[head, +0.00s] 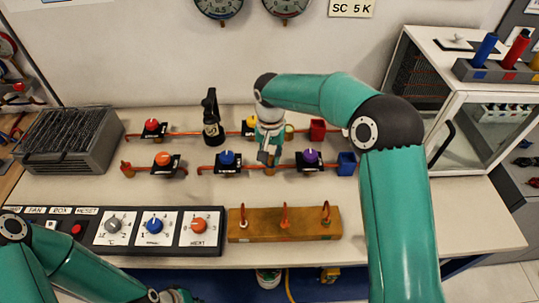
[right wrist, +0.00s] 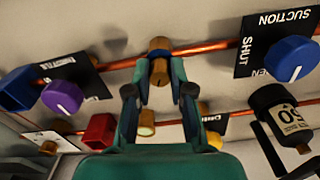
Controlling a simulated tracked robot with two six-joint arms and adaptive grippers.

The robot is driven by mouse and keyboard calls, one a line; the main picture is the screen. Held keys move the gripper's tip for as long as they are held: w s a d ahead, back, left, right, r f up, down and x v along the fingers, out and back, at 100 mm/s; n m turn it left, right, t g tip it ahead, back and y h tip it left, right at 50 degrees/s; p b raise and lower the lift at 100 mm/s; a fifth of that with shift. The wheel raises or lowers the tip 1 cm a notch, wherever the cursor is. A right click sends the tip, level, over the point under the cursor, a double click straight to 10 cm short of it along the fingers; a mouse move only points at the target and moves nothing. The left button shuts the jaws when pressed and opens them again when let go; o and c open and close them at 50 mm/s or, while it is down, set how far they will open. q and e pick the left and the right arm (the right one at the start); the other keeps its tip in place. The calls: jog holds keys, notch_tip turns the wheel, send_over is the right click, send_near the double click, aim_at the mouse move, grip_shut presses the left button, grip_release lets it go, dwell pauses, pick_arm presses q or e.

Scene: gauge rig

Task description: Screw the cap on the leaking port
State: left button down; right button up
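My right gripper (head: 268,158) points down at the front copper pipe, between the blue and purple knobs. In the right wrist view its fingers (right wrist: 160,70) flank a brass piece (right wrist: 159,72), apparently the cap, with no clear gap on either side. The piece is in line with the pipe; whether it is threaded on a port is hidden. Another short brass cylinder (right wrist: 147,122) with a pale end shows near the rear pipe. No leak is discernible. My left gripper (head: 175,296) is partly in view at the bottom edge, its fingers unclear.
A blue knob (head: 227,158) and a purple knob (head: 310,156) flank the gripper. A black bottle-shaped fitting (head: 211,120) stands behind left. A wooden board (head: 262,232) with upright copper pieces and a control panel (head: 100,232) lie in front. A glass-fronted cabinet (head: 480,135) stands right.

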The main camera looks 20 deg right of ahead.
jog(key=shift+a+m+b, duration=0.15)
jog(key=shift+m+b, duration=0.4)
jog(key=shift+m, duration=0.65)
grip_shut()
jog(key=shift+a+m, duration=0.1)
jog(key=shift+m, duration=1.3)
jog(key=shift+b, duration=0.3)
jog(key=m+b, duration=0.1)
jog(key=m, duration=0.2)
jog(key=shift+w, duration=0.1)
jog(key=shift+r+m, duration=0.1)
jog(key=shift+m, duration=1)
jog(key=m+b, duration=0.1)
jog(key=m, duration=0.2)
jog(key=shift+m, duration=1.1)
